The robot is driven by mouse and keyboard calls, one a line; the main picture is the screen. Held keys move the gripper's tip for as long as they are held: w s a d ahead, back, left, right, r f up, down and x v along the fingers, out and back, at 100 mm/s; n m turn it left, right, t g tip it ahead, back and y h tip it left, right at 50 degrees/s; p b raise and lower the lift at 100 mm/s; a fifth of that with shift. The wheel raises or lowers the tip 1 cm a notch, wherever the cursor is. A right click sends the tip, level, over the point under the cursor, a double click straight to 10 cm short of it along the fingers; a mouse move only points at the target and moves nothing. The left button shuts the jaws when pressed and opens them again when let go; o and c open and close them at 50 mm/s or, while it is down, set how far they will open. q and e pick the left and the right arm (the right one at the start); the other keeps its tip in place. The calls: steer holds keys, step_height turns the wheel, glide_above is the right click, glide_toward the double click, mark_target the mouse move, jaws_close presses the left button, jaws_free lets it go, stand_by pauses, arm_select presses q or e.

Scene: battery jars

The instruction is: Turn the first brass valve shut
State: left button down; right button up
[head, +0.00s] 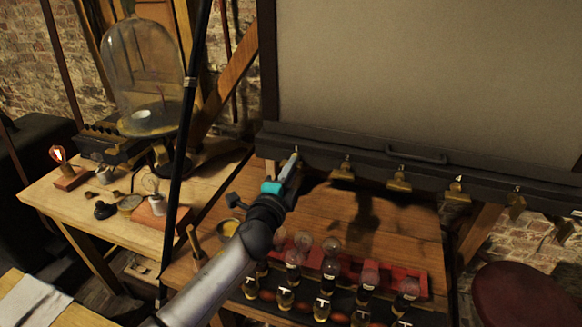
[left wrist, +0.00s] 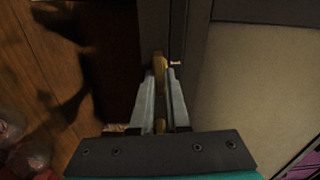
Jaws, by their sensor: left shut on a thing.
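A row of brass valves hangs along the dark rail (head: 420,173) below the large pale panel. The first brass valve is at the left end of the row, mostly hidden by my left gripper (head: 292,165) in the head view. In the left wrist view its narrow brass handle (left wrist: 159,64) stands between the two fingers of my left gripper (left wrist: 160,90), which are shut on it. The other valves, such as the second (head: 343,172) and third (head: 400,182), hang to the right, apart from the gripper. My right gripper is not in view.
Several jars (head: 293,258) with round glass tops stand in a red rack (head: 417,279) on the wooden bench (head: 385,235) below the rail. A glass dome (head: 143,65) and a small lit lamp (head: 59,155) are at left. A dark red stool (head: 520,295) is at lower right.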

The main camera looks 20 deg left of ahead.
arm_select(q)
steer(key=shift+m, duration=0.6)
steer(key=c, duration=0.9)
jaws_free()
steer(key=s, duration=1.5)
steer(key=shift+s+a+b, duration=0.15)
steer(key=shift+a+b, duration=0.1)
steer(key=shift+b, duration=0.05)
